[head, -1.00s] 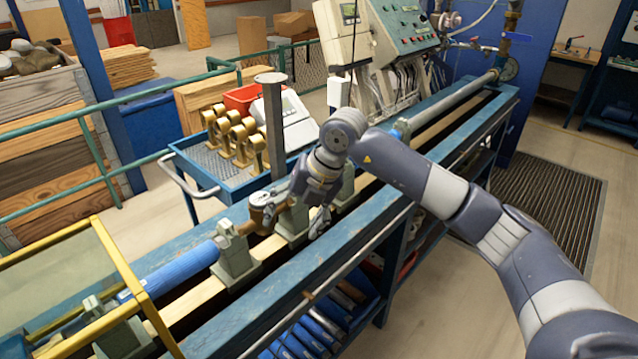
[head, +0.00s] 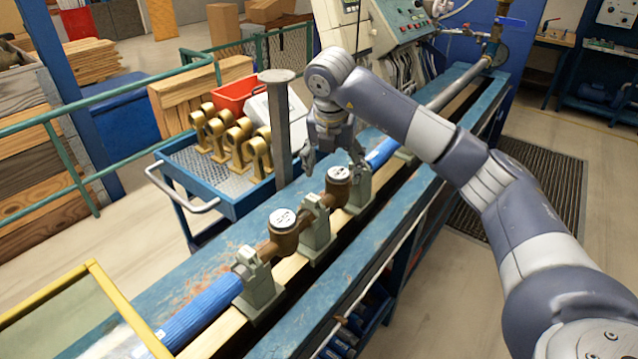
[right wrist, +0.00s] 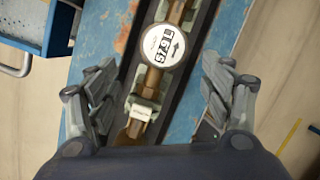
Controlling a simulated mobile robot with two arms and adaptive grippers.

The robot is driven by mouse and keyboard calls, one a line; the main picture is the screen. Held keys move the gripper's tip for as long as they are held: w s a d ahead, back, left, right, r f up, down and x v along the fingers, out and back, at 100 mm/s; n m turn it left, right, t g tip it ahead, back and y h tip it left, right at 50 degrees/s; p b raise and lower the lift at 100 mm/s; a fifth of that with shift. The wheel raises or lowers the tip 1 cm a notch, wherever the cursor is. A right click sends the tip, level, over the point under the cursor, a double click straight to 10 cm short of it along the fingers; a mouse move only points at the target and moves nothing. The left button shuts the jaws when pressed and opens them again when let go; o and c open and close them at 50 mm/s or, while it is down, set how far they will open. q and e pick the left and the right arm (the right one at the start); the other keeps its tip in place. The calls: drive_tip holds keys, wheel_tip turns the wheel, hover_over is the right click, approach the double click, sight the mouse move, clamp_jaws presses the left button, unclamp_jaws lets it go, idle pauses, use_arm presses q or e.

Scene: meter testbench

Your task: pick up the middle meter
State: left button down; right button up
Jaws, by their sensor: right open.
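Two brown meters with round white dials show in the head view, a nearer one (head: 283,222) and a farther one (head: 338,175). They sit in line on the bench, between grey clamp stands (head: 317,228). I cannot tell from the frames which counts as the middle one. My right gripper (head: 333,160) is open and points down above and just behind the farther meter, with nothing held. In the right wrist view one meter dial (right wrist: 162,45) lies between the spread fingers, toward the far side. My left gripper is not in view.
A blue pipe (head: 200,310) extends at the near end of the line. A grey post (head: 278,125) stands close left of my right gripper. A blue cart (head: 228,203) with several brass parts stands behind the bench. A control panel (head: 415,20) stands farther back.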

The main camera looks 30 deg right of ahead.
sight(338, 177)
drive_tip(key=shift+w+d+f+p, duration=0.35)
drive_tip(key=shift+w+f, duration=0.1)
drive_tip(key=shift+f, duration=0.25)
drive_tip(key=f, duration=0.1)
drive_tip(key=d+f, duration=0.1)
drive_tip(key=f, duration=0.1)
drive_tip(key=shift+d+f+p, duration=0.2)
drive_tip(key=shift+p, duration=0.15)
drive_tip(key=shift+w+f+p, duration=0.1)
drive_tip(key=shift+f+p, duration=0.2)
drive_tip(key=shift+f, duration=0.05)
drive_tip(key=p+x, duration=0.1)
drive_tip(key=x, duration=0.2)
drive_tip(key=shift+w+f+p, duration=0.1)
drive_tip(key=shift+f+p, duration=0.15)
drive_tip(key=shift+p, duration=0.05)
drive_tip(key=shift+d+f, duration=0.2)
drive_tip(key=shift+f, duration=0.25)
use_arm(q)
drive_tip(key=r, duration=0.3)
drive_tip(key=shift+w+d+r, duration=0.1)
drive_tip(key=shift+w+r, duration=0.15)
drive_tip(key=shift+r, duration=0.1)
use_arm(e)
drive_tip(key=shift+w, duration=0.1)
drive_tip(key=shift+c, duration=0.4)
